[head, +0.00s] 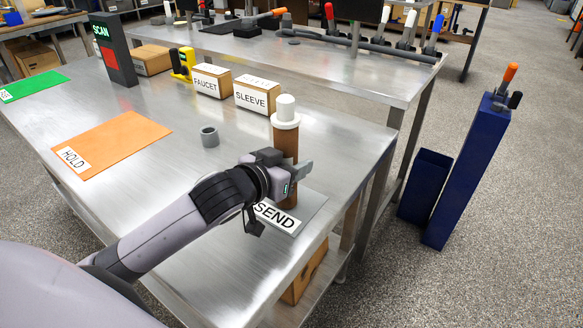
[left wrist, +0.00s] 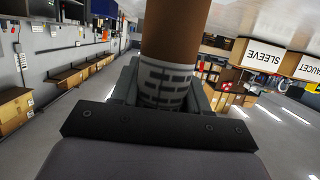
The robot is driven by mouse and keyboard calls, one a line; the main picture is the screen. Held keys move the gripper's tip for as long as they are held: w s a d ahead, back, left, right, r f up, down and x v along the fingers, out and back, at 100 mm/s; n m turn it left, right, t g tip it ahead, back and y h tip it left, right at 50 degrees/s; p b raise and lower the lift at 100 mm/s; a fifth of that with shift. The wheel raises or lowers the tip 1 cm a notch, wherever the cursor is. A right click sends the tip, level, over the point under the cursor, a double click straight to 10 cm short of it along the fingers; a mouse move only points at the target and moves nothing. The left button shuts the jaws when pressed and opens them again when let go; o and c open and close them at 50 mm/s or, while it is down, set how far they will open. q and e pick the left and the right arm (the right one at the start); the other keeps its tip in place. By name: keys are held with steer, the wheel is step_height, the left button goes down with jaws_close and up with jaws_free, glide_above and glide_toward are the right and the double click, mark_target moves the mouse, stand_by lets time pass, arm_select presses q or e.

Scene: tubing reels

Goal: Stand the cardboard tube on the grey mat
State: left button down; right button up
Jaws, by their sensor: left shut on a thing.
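The cardboard tube (head: 284,142) is brown with a stepped white piece on its top end. It is upright over the grey mat (head: 312,208), which has a SEND label at its front. My left gripper (head: 287,172) is shut on the tube's lower part, reaching in from the left. The tube's lower end shows just below the gripper, over the mat; I cannot tell whether it touches. In the left wrist view the tube (left wrist: 172,35) stands between the fingers (left wrist: 160,90), with a white, black-printed band on it. My right gripper is not in view.
A short grey ring (head: 209,137) stands left of the tube. FAUCET (head: 211,81) and SLEEVE (head: 257,95) boxes stand behind it. An orange HOLD mat (head: 115,143) lies at the left. The metal table (head: 370,150) ends not far right of the grey mat.

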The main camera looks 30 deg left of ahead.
arm_select(q)
steer(key=shift+f, duration=0.2)
steer(key=shift+f, duration=0.1)
steer(key=c, duration=0.6)
jaws_free()
steer(key=shift+o, duration=0.2)
steer(key=shift+s+r, duration=0.1)
steer(key=shift+r, duration=0.1)
steer(key=p+v, duration=0.2)
steer(key=v, duration=0.9)
steer(key=shift+s+p, duration=0.35)
steer(key=shift+r, duration=0.1)
